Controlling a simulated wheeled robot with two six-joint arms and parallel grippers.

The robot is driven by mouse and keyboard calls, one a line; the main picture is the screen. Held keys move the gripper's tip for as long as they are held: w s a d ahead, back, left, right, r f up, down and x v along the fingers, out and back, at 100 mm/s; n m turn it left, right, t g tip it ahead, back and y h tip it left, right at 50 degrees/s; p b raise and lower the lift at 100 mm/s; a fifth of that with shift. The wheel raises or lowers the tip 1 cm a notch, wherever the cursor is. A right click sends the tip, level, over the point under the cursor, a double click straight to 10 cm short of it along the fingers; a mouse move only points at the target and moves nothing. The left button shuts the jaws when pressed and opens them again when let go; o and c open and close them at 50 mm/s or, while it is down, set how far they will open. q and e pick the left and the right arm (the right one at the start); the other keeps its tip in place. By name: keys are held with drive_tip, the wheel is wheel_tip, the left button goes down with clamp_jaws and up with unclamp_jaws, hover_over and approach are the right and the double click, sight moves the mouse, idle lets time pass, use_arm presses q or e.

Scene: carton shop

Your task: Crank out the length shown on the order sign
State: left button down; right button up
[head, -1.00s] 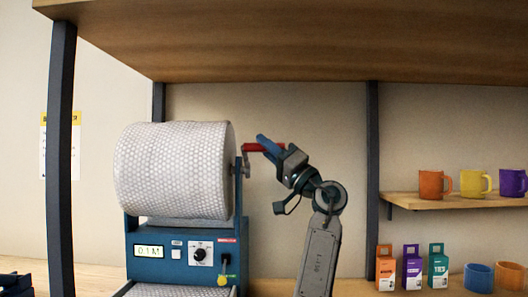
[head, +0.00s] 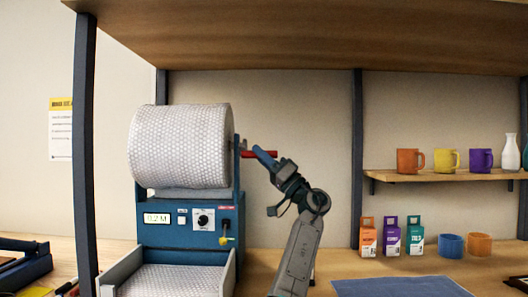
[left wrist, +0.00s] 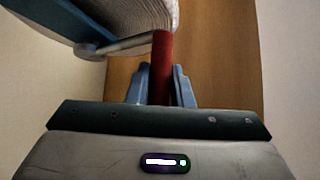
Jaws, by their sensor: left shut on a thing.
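A large bubble-wrap roll (head: 180,146) sits on a blue dispenser machine (head: 157,204). The machine's small display (head: 157,219) appears to read 0.2 M. A crank with a red handle (head: 272,153) sticks out at the roll's right side. My left gripper (head: 264,156) is shut on the red handle. In the left wrist view the handle (left wrist: 162,58) runs between both blue fingers. Bubble wrap (head: 170,281) lies in the tray below the machine. No order sign with a readable length shows. My right gripper is not in view.
A yellow-headed paper (head: 61,128) hangs on the left wall, its text too small to read. Mugs (head: 410,161) stand on a right shelf. A blue mat (head: 400,287) lies front right.

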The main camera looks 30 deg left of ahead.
use_arm(q)
drive_tip(key=shift+w+a+f, duration=0.1)
drive_tip(key=shift+w+f, duration=0.05)
drive_tip(key=shift+f, duration=0.5)
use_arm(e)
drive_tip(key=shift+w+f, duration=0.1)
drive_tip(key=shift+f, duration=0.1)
